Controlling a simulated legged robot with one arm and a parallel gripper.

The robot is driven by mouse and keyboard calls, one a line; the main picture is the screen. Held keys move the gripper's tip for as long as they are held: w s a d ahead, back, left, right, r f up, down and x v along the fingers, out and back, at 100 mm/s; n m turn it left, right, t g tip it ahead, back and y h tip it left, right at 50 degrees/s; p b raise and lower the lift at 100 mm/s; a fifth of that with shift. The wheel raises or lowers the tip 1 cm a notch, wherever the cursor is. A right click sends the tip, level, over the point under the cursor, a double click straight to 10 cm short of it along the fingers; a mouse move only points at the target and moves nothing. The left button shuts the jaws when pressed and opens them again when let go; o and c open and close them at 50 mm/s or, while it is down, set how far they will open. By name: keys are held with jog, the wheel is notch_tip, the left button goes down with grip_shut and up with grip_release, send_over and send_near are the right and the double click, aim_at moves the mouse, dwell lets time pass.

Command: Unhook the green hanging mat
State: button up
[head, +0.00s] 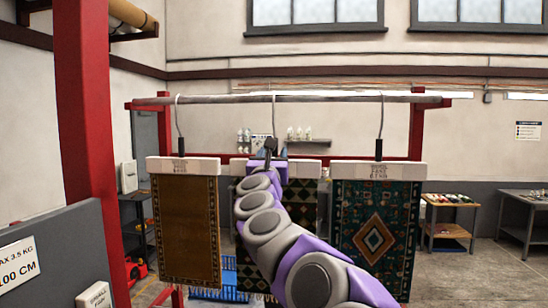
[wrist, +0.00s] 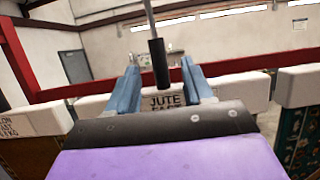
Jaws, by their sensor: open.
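Three mats hang from hooks on a grey rail (head: 300,99). The right mat (head: 400,220) is teal-green with an orange diamond. The left mat (head: 186,230) is golden brown. My gripper (head: 270,150) is at the middle mat's hanger. In the wrist view, my open gripper (wrist: 159,72) has one finger on each side of the hook's black grip (wrist: 160,63), above a white bar (wrist: 240,92) lettered "JUTE". Contact with the grip cannot be told.
A red post (head: 85,110) and a grey panel with signs (head: 60,265) stand close on the left.

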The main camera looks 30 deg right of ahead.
jog(key=shift+p+x, duration=0.6)
jog(key=shift+x, duration=1.5)
jog(key=shift+s, duration=0.1)
jog(key=shift+a, duration=0.15)
jog(key=shift+a, duration=0.1)
jog(key=shift+c, duration=0.7)
grip_shut()
